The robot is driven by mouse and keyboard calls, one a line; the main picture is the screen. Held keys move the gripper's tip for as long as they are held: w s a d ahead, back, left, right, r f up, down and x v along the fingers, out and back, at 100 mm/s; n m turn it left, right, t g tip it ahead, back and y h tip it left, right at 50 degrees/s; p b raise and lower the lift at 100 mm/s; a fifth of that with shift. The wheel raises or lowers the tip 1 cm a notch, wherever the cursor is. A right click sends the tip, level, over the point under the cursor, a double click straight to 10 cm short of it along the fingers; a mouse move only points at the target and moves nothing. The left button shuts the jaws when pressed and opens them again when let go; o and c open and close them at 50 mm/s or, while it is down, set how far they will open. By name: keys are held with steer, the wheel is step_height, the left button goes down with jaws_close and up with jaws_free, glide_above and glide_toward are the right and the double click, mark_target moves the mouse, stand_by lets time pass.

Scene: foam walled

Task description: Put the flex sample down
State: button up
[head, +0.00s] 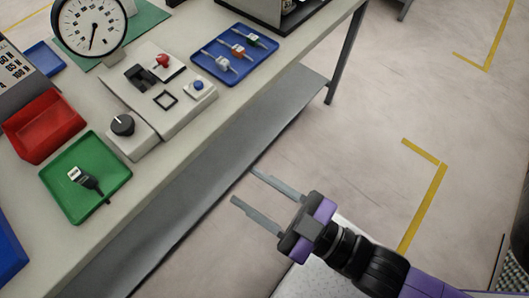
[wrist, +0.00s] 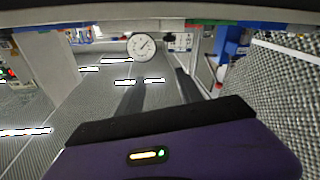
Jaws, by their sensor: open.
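My gripper (head: 244,186) is open and empty in the head view, held out over the floor in front of the bench, apart from everything on it. Its fingers also show, dark, in the wrist view (wrist: 158,82), with nothing between them. No item is labelled as the flex sample. A black piece with a white tag (head: 86,181) lies in the green tray (head: 73,207) on the bench. Several small clipped pieces, among them a red one (head: 238,50), lie in the blue tray (head: 207,66) farther back. I cannot tell which, if any, is the flex sample.
The bench (head: 138,198) also bears a red bin (head: 44,125), a grey fixture (head: 170,100) with a knob and buttons, and a dial gauge (head: 90,28). A lower shelf (head: 205,170) runs under the bench. Floor with yellow marks (head: 430,185) lies open at the right.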

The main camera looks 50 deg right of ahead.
steer(key=s+d+f+m+g+h, duration=0.1)
steer(key=s+d+f+m+g, duration=0.2)
steer(key=s+d, duration=0.3)
steer(key=shift+s+d+f+m+g+h, duration=0.25)
steer(key=shift+s+f+g, duration=0.35)
steer(key=shift+s, duration=0.65)
